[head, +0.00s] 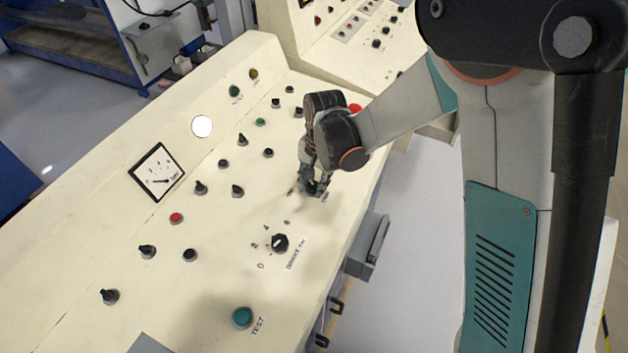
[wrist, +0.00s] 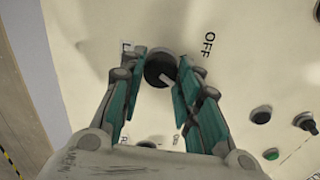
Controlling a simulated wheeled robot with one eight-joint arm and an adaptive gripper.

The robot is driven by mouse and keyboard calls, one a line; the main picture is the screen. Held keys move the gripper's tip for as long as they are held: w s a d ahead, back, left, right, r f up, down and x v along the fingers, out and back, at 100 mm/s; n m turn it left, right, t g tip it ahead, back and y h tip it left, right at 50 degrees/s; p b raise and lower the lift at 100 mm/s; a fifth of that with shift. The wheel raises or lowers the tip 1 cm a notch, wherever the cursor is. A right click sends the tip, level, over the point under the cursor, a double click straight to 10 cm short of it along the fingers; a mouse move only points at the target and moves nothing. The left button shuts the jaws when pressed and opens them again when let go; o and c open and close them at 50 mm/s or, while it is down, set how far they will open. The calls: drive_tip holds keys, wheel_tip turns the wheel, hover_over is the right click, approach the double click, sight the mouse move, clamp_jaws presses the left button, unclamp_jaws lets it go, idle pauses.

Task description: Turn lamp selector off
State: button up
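The lamp selector (wrist: 160,67) is a round black knob with a short white mark on its lower right part. In the wrist view the word OFF (wrist: 208,45) is printed to its upper right, and another label, partly covered, is at its left. My gripper (wrist: 162,62) has one green finger on each side of the knob, close to its edges. Whether the fingers press on it is not clear.
The cream panel (head: 100,240) carries several other knobs and buttons. A numbered black rotary knob (head: 280,242) and a green TEST button (head: 242,317) are nearer the front. A meter (head: 157,172) is at the left. A red button (head: 355,108) is just behind my wrist.

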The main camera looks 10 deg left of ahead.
drive_tip(key=shift+n, duration=0.4)
drive_tip(key=n+b, duration=0.1)
drive_tip(key=n, duration=0.4)
drive_tip(key=shift+b, duration=0.3)
drive_tip(key=n+b, duration=0.1)
drive_tip(key=n, duration=0.5)
drive_tip(key=shift+a, duration=0.1)
idle(0.3)
drive_tip(key=o, duration=1.1)
drive_tip(key=shift+c, duration=0.2)
wheel_tip(320, 180, up, 12)
drive_tip(key=d, duration=0.1)
drive_tip(key=shift+s, duration=0.25)
